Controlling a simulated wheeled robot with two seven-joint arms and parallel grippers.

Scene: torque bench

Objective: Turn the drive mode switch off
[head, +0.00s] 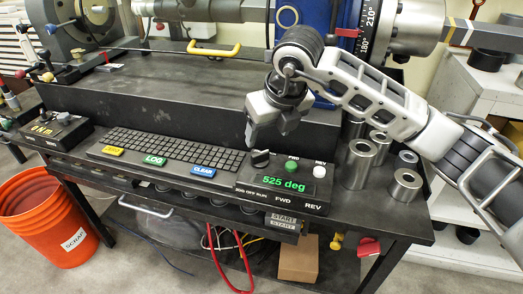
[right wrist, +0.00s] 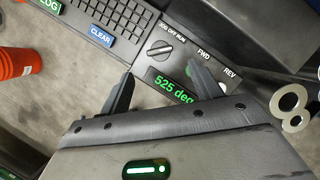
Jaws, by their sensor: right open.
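The drive mode switch (head: 260,158) is a black rotary knob at the left of the control box (head: 318,205), beside a lit green display (head: 285,186). In the right wrist view the knob (right wrist: 159,48) is marked JOG OFF RUN above it. A pale line crosses it at a slant; I cannot tell which mark it points to. My right gripper (head: 269,132) hangs just above the knob, open and empty, apart from it as far as I can see. In the wrist view its fingers (right wrist: 160,75) are spread, with the knob beyond them. My left gripper is out of view.
A green button (head: 291,167) and a white button (head: 320,170) sit right of the knob. A keyboard (head: 170,150) lies to the left. Metal sockets (head: 357,165) stand right of the control box. An orange bucket (head: 50,222) is on the floor.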

